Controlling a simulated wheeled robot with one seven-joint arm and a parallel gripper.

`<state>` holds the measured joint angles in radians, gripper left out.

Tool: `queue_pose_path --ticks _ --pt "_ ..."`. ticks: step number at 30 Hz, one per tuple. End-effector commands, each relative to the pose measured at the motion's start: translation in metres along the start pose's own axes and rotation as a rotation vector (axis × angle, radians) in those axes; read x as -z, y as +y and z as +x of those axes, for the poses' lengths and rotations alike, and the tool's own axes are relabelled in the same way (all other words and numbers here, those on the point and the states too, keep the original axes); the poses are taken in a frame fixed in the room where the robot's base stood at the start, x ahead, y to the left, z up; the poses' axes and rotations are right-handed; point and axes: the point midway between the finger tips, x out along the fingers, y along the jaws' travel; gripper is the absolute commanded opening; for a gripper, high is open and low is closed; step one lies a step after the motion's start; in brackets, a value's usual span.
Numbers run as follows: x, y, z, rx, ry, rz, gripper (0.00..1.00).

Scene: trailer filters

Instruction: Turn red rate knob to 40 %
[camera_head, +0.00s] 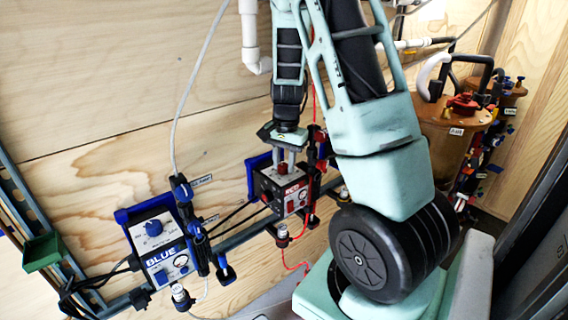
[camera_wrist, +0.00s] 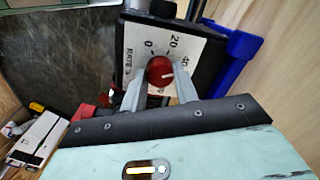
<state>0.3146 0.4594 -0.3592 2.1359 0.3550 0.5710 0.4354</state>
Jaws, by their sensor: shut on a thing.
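The red rate knob (camera_wrist: 160,71) sits on a white dial plate (camera_wrist: 134,53) marked 0, 20 and 40 in the wrist view. A pale line on the knob points to the right, towards the side where 40 is printed; its exact reading is hard to tell. My gripper (camera_wrist: 160,80) has one finger on each side of the knob and is shut on it.
The blue pump box (camera_head: 161,248), with its own blue knob, is at the lower left. A rail and cables run beside both boxes. A copper-coloured tank (camera_head: 448,140) stands at the right behind my arm. A green tray (camera_head: 42,252) is at the far left.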

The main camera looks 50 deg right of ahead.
Motion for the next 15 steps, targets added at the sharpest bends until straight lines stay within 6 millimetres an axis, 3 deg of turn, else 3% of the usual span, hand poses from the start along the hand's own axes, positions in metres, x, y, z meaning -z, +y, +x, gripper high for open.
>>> queue_pose_path --ticks 11,12,13,15 --pt "0.0002 -0.0008 -0.001 0.002 0.001 -0.003 0.07" --pt "0.0002 -0.0008 -0.001 0.002 0.001 -0.002 0.41" --pt "0.0001 -0.0008 -0.0009 0.002 0.001 -0.002 0.49" --pt "0.0001 -0.0007 -0.0008 0.002 0.0 -0.002 0.51"
